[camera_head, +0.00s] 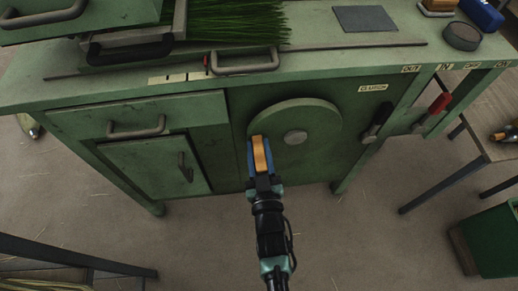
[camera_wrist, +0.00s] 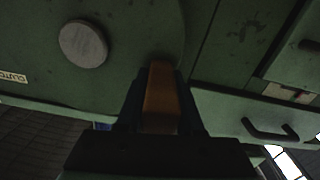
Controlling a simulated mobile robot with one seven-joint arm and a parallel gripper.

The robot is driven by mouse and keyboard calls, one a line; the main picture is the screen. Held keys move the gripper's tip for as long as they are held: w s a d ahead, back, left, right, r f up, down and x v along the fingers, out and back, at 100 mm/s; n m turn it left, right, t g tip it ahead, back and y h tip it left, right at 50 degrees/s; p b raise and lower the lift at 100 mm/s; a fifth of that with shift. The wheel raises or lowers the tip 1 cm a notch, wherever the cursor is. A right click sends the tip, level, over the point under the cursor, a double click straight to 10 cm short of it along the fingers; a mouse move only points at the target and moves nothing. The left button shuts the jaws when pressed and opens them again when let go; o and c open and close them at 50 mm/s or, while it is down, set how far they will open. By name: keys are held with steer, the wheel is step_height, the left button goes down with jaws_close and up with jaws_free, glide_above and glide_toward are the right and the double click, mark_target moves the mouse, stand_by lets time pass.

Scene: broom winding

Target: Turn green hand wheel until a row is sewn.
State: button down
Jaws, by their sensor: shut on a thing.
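The green hand wheel (camera_head: 318,118) is a round disc on the front of the green machine, with a grey hub (camera_head: 295,137) at its middle. It also fills the upper left of the wrist view (camera_wrist: 125,75). A wooden handle (camera_head: 260,150) stands out from the wheel, at its left and slightly below the hub in the head view. My gripper (camera_head: 261,162) is shut on this handle, with a blue finger on either side of it. In the wrist view the handle (camera_wrist: 161,92) sits between my dark fingers, and its lower end is hidden.
Green bristles (camera_head: 230,22) lie on the machine top beside a metal handle (camera_head: 245,62). A black lever (camera_head: 377,122) and a red-gripped lever (camera_head: 436,106) stand right of the wheel. A bench (camera_head: 497,146) and green bin (camera_head: 492,243) are at the right. Floor before the machine is mostly clear.

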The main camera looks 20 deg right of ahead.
mark_target(288, 155)
steer(key=d+f+n+b, duration=0.1)
steer(key=f+n+b, duration=0.2)
steer(key=n, duration=0.1)
steer(key=s+d+f+n+b, duration=0.1)
steer(key=d+f+n+b, duration=0.1)
steer(key=f+n+b, duration=0.2)
steer(key=d+f+n+b, duration=0.2)
steer(key=f+n+b, duration=0.1)
steer(key=f+n, duration=0.1)
steer(key=shift+s+n+b, duration=0.3)
steer(key=shift+n+b, duration=0.05)
steer(key=shift+n, duration=0.35)
steer(key=shift+s+d+f+n+b, duration=0.2)
steer(key=shift+d+n, duration=0.25)
steer(key=shift+n, duration=0.15)
steer(key=shift+s+d+f+n+b, duration=0.1)
steer(key=shift+d+f+n+b, duration=0.1)
steer(key=shift+d+n, duration=0.3)
steer(key=shift+s+d+n+b, duration=0.15)
steer(key=shift+d+n, duration=0.3)
steer(key=shift+n, duration=0.2)
steer(key=shift+s+d+n+b, duration=0.15)
steer(key=shift+d+n, duration=0.25)
steer(key=shift+n, duration=0.25)
steer(key=c, duration=0.8)
jaws_free()
steer(key=shift+o, duration=1.2)
steer(key=shift+w+d+r, duration=0.1)
